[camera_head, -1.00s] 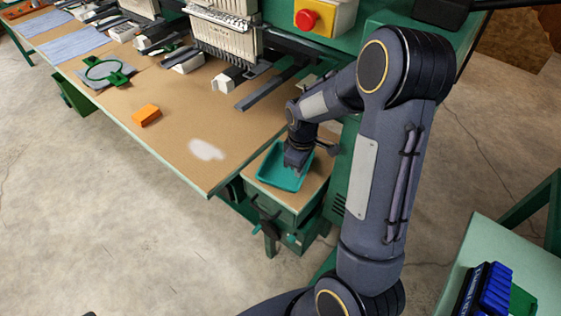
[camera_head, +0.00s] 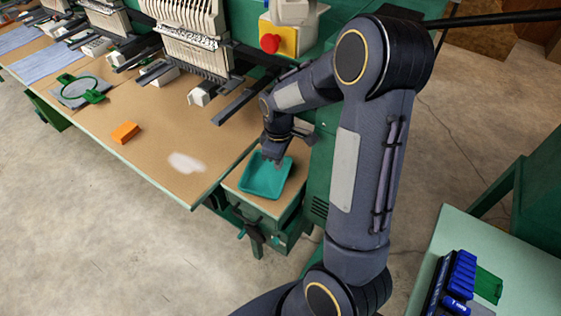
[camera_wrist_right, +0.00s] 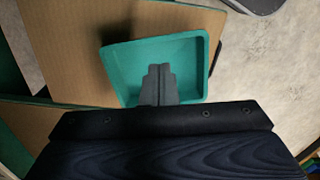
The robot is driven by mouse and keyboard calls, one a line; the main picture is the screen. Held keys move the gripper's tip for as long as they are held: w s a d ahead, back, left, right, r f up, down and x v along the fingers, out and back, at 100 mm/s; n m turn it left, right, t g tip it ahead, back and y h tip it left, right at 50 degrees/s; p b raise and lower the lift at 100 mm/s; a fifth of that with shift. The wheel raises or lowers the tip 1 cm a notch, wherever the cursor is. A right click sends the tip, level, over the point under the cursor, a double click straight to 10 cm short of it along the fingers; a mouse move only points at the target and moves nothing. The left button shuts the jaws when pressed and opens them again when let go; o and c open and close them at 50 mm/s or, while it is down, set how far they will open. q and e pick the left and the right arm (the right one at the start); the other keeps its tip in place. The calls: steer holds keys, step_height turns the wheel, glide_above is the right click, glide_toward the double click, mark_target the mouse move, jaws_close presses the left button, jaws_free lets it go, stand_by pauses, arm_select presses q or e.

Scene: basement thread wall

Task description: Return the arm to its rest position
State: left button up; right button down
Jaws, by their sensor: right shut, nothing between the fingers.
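My right arm rises from the bottom of the head view and bends down to the left. Its gripper (camera_head: 271,158) is over the back edge of a teal tray (camera_head: 265,182). In the right wrist view the gripper's fingers (camera_wrist_right: 158,72) are closed together with nothing between them, in front of the same tray (camera_wrist_right: 190,45). The tray looks empty in both views. I cannot tell the exact height of the fingers above it. My left gripper is not in view.
The tray sits on a small brown-topped stand beside the long table (camera_head: 130,160). On the table are an orange block (camera_head: 125,133), a green hoop (camera_head: 80,88) and embroidery machines (camera_head: 190,30). A red button (camera_head: 270,43) is behind. Blue items (camera_head: 458,280) lie on a bench at right.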

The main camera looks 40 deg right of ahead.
steer(key=s+a+r+m+t+y, duration=0.1)
steer(key=s+a+r, duration=0.15)
steer(key=r, duration=0.25)
steer(key=s+a+r+m+t+y+p, duration=0.1)
steer(key=s+a+r+m, duration=0.1)
steer(key=s+r, duration=0.2)
steer(key=s+a+r+m+t, duration=0.1)
steer(key=s+a+r, duration=0.15)
steer(key=r, duration=0.25)
steer(key=s+a+r+m+t+y, duration=0.1)
steer(key=s+a+m, duration=0.3)
steer(key=s, duration=0.6)
steer(key=shift+a+r+t+y, duration=0.4)
steer(key=shift+a+r+t, duration=0.25)
steer(key=shift+t, duration=0.15)
steer(key=shift+w, duration=0.35)
